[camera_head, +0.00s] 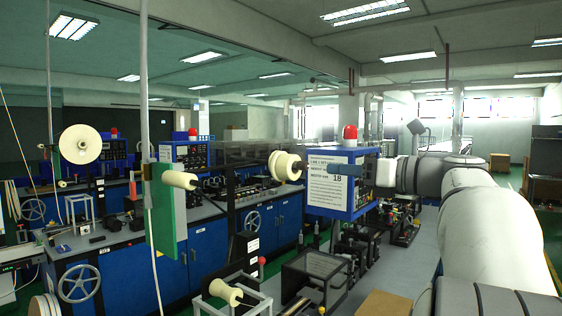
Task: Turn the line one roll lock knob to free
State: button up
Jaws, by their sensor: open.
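My gripper (330,169) reaches in from the right, its blue-grey fingers pointing left in front of a white sign. The jaws are open, but the gap between them is hard to see from here. A cream roll (283,164) sits just left of the fingertips. A small dark part (298,170) shows at the roll's right end, near the fingertips; it may be the lock knob, but its shape and setting are too small to read. I cannot tell whether the fingers touch it or surround it.
A blue-framed panel (313,203) with a red beacon (350,133) stands behind the gripper. A cream spool (180,180) on a green plate (161,215) stands left. Blue cabinets (205,252) with handwheels fill the left. A dark open frame (316,280) is below.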

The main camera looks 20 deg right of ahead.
aim_at(307, 166)
jog(key=p+x, duration=0.1)
jog(key=x, duration=0.6)
jog(key=shift+w+a+p, duration=0.15)
jog(key=shift+w+p, duration=0.15)
jog(key=shift+p, duration=0.05)
